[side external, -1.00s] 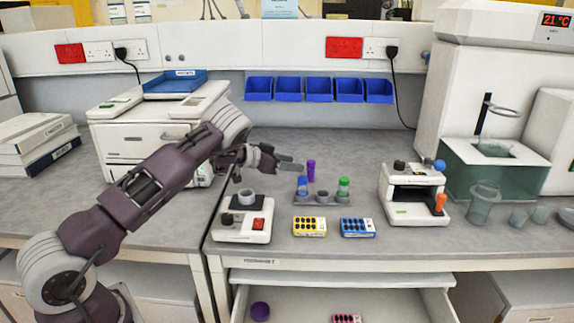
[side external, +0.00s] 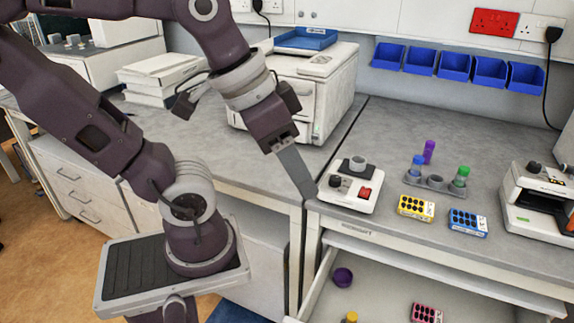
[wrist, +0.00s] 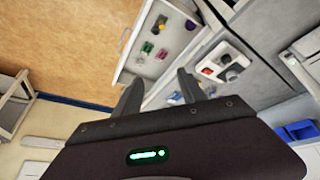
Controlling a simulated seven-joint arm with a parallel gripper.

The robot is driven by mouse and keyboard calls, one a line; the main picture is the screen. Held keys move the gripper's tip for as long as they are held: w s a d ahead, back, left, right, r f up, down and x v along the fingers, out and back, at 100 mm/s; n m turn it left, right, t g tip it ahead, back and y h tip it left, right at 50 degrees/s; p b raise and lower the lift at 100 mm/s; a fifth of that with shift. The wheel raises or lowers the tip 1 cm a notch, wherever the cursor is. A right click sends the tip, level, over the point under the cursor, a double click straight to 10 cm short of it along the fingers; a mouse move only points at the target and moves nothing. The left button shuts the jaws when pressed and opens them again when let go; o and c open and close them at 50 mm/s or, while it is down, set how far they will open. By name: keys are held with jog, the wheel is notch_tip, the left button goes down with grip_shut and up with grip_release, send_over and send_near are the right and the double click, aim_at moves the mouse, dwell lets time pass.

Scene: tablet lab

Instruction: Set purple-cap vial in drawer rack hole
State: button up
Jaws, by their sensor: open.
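The purple-cap vial (side external: 429,151) stands upright on the bench in the side external view, behind a small grey holder (side external: 432,186) with a blue-capped vial and a green-capped vial. The drawer (side external: 385,290) below the bench is open. A pink rack with dark holes (side external: 426,314) lies in it, partly cut off by the frame's bottom edge. My gripper (side external: 303,178) is open and empty, pointing down at the bench's left front corner, away from the vial. In the wrist view my gripper (wrist: 158,84) shows two parted fingers, with the open drawer (wrist: 181,47) beyond them.
A white device with a red switch (side external: 348,191) stands close right of my gripper. A yellow rack (side external: 416,207) and a blue rack (side external: 468,222) lie near the bench's front edge. A purple cup (side external: 343,277) and a yellow-topped item (side external: 351,318) are in the drawer.

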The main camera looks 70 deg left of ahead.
jog(key=shift+o, duration=0.3)
jog(key=shift+s+a+f+y, duration=0.2)
jog(key=shift+s+a+y, duration=0.3)
jog(key=shift+a, duration=0.2)
